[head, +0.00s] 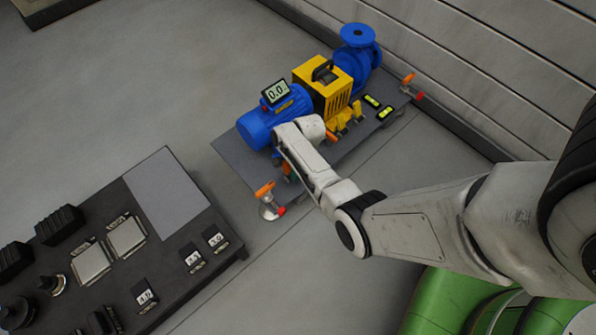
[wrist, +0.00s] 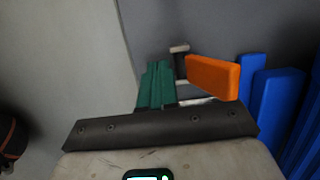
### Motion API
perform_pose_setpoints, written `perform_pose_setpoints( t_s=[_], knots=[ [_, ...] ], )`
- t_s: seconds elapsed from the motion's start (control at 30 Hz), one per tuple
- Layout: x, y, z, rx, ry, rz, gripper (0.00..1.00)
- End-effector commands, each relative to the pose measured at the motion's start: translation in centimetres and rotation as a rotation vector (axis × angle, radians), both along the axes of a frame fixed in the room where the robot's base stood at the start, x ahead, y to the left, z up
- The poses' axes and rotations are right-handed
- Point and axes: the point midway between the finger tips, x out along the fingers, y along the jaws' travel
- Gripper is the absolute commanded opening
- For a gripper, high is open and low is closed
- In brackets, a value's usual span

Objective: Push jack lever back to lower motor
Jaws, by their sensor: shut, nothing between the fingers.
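The blue motor (head: 268,121) lies on the grey baseplate (head: 232,166) and carries a small display (head: 276,92) that appears to read 0.0. An orange jack lever (wrist: 212,76) stands out beside the motor's blue feet or fins (wrist: 272,105) in the wrist view. A bit of orange (head: 286,168) by the motor's near side in the head view seems to be the same lever. My gripper (wrist: 157,68) is shut and empty, its green fingers just left of the lever. I cannot tell whether they touch it. My arm mostly hides the gripper (head: 293,178) in the head view.
A yellow coupling guard (head: 323,88) and blue pump (head: 357,62) stand behind the motor. Orange-handled clamps (head: 265,190) (head: 408,79) sit at the plate's edge. A dark bench (head: 95,245) is at lower left, a wall at upper right. Floor left of the plate is clear.

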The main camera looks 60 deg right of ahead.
Motion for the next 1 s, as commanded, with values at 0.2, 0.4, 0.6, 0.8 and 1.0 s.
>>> perform_pose_setpoints(
  t_s=[0.2,0.4,0.6,0.8,1.0],
  knots=[
    [-0.5,0.2,0.2,0.001,0.002,0.000,0.00],
    [-1.1,0.3,0.2,-0.001,0.000,0.000,0.00],
    [-1.1,0.3,0.9,-0.001,0.000,0.001,0.00],
    [-1.1,0.3,2.7,0.000,0.000,0.001,0.00],
    [-1.1,0.3,4.4,0.000,0.000,0.001,0.00]
  ],
)
